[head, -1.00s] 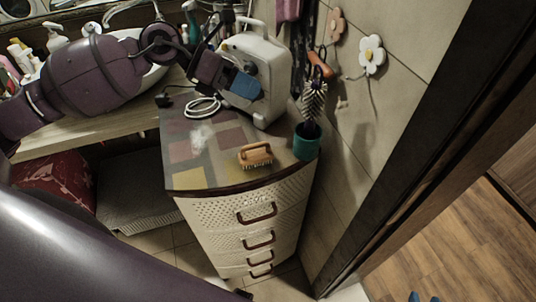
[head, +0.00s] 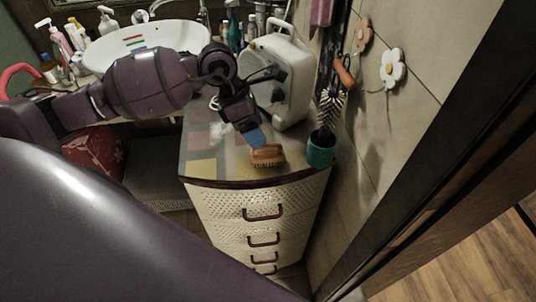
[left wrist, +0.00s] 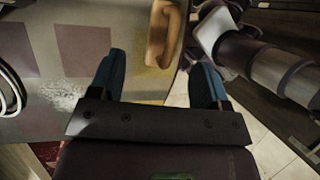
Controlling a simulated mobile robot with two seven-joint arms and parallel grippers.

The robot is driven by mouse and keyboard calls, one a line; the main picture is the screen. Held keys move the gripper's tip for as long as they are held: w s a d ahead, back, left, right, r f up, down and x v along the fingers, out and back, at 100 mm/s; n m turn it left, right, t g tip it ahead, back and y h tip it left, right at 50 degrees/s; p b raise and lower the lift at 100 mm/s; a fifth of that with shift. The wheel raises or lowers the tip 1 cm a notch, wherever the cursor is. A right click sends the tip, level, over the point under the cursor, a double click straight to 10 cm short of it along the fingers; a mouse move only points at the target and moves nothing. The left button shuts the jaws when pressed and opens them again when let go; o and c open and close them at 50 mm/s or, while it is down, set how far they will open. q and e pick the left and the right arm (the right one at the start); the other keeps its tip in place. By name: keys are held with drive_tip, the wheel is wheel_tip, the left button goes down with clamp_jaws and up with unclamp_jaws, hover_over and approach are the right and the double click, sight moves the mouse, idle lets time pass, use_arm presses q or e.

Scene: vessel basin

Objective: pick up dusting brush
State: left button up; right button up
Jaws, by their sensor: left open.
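A wooden brush with short bristles (head: 267,155) lies on top of the drawer cabinet, near its front edge. In the left wrist view the brush (left wrist: 163,32) lies ahead of the gap between the fingers. My left gripper (head: 256,138) is open and empty, its blue fingertips just behind and above the brush in the head view. The left wrist view also shows the gripper (left wrist: 158,78), with both blue fingers spread apart. I cannot tell whether a fingertip touches the brush. My right gripper is not in view.
A cream appliance (head: 285,75) stands behind on the cabinet top (head: 205,160). A white basin (head: 140,45) with several bottles is at back left.

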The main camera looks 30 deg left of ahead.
sight(267, 153)
use_arm(q)
drive_tip(key=shift+d+f, duration=0.2)
drive_tip(key=shift+f, duration=0.35)
drive_tip(key=x, duration=0.2)
drive_tip(key=p+x, duration=0.1)
drive_tip(key=shift+s+d+f, duration=0.15)
drive_tip(key=shift+s+f, duration=0.05)
drive_tip(key=shift+f, duration=0.15)
drive_tip(key=shift+d+f, duration=0.25)
drive_tip(key=shift+f, duration=0.45)
drive_tip(key=c, duration=1)
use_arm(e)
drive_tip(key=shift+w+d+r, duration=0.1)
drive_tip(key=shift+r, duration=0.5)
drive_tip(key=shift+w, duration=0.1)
